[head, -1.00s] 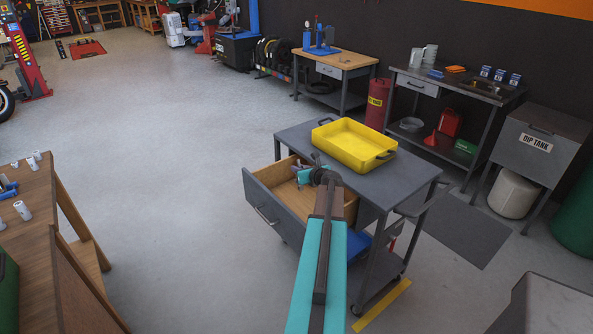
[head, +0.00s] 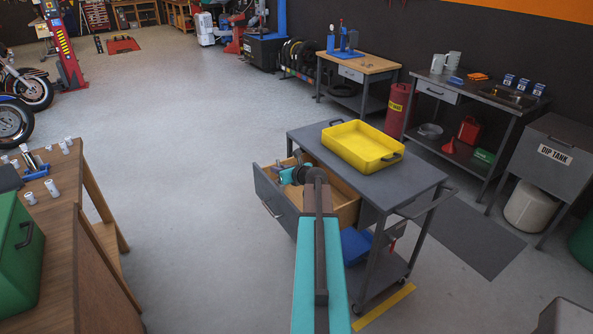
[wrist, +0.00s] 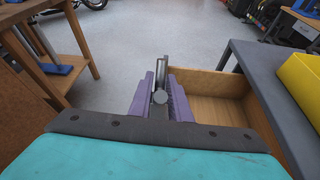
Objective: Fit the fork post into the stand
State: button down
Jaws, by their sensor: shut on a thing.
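My gripper (wrist: 160,88) has purple fingers closed on a slim grey metal piece with a dark round end, which I take for the fork post (wrist: 160,97). In the wrist view it points away from me, over the left side of the open drawer. In the head view my gripper (head: 290,173) is by the drawer's far left end, partly hidden by my arm. A blue-based fixture (head: 36,173) with a metal upright sits on the wooden bench at left. It may be the stand; I cannot tell for sure.
The grey cart (head: 385,190) bears a yellow tray (head: 350,160), and its wooden-lined drawer (head: 348,208) is open. The wooden bench (head: 62,190) holds several white cylinders and a green box (head: 15,245). Clear floor (head: 190,190) lies between bench and cart.

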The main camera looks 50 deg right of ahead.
jog(key=w+a+n+y+b, duration=0.15)
jog(key=w+a, duration=0.25)
jog(key=a, duration=0.6)
jog(key=w+a+n+y+b, duration=0.1)
jog(key=w+a+n+y, duration=0.2)
jog(key=a, duration=0.8)
jog(key=w+a+n+y+b, duration=0.2)
jog(key=w+a+y, duration=0.15)
jog(key=a, duration=0.65)
jog(key=s+a+n+g+y+b, duration=0.1)
jog(key=s+a+n+g+y, duration=0.1)
jog(key=a, duration=1.1)
jog(key=s+a+n+g+y+b, duration=0.1)
jog(key=s+a+n+g+y, duration=0.2)
jog(key=s+a, duration=0.4)
jog(key=a+n+y, duration=0.1)
jog(key=a+n, duration=0.1)
jog(key=a, duration=0.5)
jog(key=shift+y, duration=0.3)
